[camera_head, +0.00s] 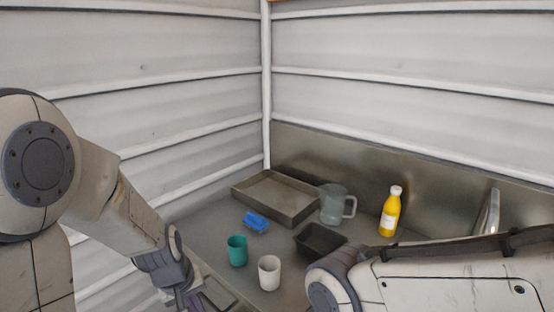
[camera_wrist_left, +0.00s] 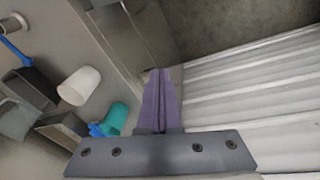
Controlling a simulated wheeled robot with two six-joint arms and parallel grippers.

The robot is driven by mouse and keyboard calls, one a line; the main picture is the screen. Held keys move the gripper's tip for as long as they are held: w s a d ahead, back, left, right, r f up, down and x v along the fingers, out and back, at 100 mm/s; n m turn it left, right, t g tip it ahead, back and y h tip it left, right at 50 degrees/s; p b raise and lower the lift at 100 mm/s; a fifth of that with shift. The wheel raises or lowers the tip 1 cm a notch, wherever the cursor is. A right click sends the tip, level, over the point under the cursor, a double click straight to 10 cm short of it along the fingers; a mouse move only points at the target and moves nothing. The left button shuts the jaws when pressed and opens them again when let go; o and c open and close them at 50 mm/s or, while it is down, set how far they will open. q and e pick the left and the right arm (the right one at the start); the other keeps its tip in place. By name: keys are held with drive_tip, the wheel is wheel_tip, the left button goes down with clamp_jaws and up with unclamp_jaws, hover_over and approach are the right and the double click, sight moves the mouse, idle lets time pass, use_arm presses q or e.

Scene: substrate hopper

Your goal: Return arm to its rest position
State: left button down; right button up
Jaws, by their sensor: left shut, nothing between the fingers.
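My left arm comes in from the left in the head view, and its gripper (camera_head: 190,300) is low at the picture's bottom edge, left of the white cup. In the left wrist view the purple fingers of my left gripper (camera_wrist_left: 160,75) are together with nothing between them. They point past the counter's edge, apart from the objects. My right arm reaches in from the right in the head view; its gripper is out of the picture.
On the metal counter (camera_head: 200,212) stand a teal cup (camera_head: 237,251), a white cup (camera_head: 269,272), a blue sponge-like item (camera_head: 256,221), a metal tray (camera_head: 247,201), a black bin (camera_head: 318,238), a clear jug (camera_head: 331,206) and a yellow bottle (camera_head: 390,214). Ribbed walls enclose the corner.

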use_arm(q)
drive_tip(key=s+d+r+m+g, duration=0.1)
drive_tip(key=s+d+r+m, duration=0.3)
drive_tip(key=s, duration=0.5)
drive_tip(key=s+d+r+m+g, duration=0.1)
drive_tip(key=s+d+r+m, duration=0.3)
drive_tip(key=s+d+m, duration=0.4)
drive_tip(key=shift+s+d+m, duration=0.4)
drive_tip(key=shift+s+m, duration=0.2)
drive_tip(key=shift+s, duration=0.05)
drive_tip(key=shift+r, duration=0.1)
